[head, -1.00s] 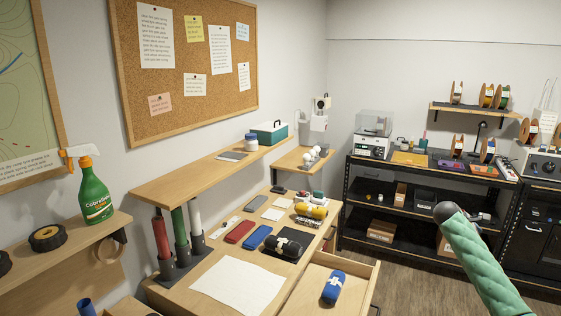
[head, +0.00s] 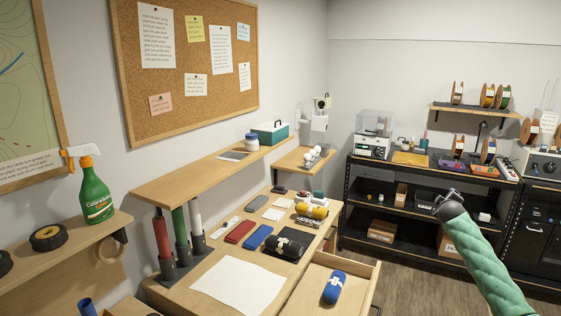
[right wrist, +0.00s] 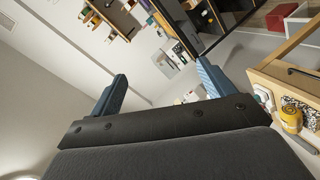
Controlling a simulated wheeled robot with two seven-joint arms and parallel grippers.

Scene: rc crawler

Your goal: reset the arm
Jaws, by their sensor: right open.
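My right arm comes in from the lower right in the head view, in a green quilted sleeve. My right gripper (head: 447,198) is at its dark end, raised in front of the black shelving. In the right wrist view its two blue fingers (right wrist: 160,85) stand wide apart with nothing between them. The right gripper is clear of the desk and touches nothing that I can see. My left gripper and left arm are not in view.
An open drawer (head: 368,268) holding a blue roll (head: 334,287) juts from the wooden desk (head: 185,294). A yellow roll (head: 312,210) and several small items lie on the desktop. Black shelving (head: 348,205) stands behind. A green spray bottle (head: 95,193) stands at left.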

